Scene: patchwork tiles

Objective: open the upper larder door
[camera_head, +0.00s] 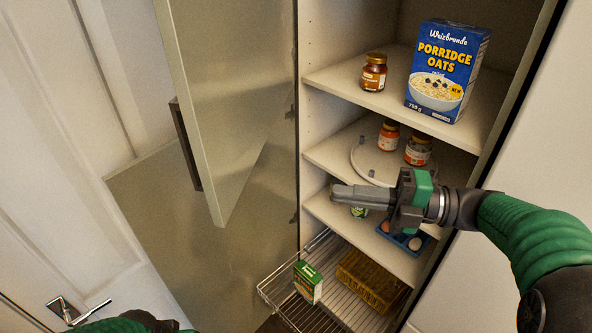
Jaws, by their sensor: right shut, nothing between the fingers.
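The upper larder door (225,80) is a grey-green panel, swung wide open to the left of the cabinet. Its dark bar handle (185,145) is on the panel's left side. My right gripper (350,195) reaches in from the right and is in front of the open shelves. Its fingers are shut together, point left and hold nothing. It is apart from the door and its handle.
Shelves hold a porridge oats box (447,70), a brown-lidded jar (374,72) and jars on a turntable (361,160). Below, a wire basket (278,286) sticks out with a green box (307,282) and a wicker basket (370,282).

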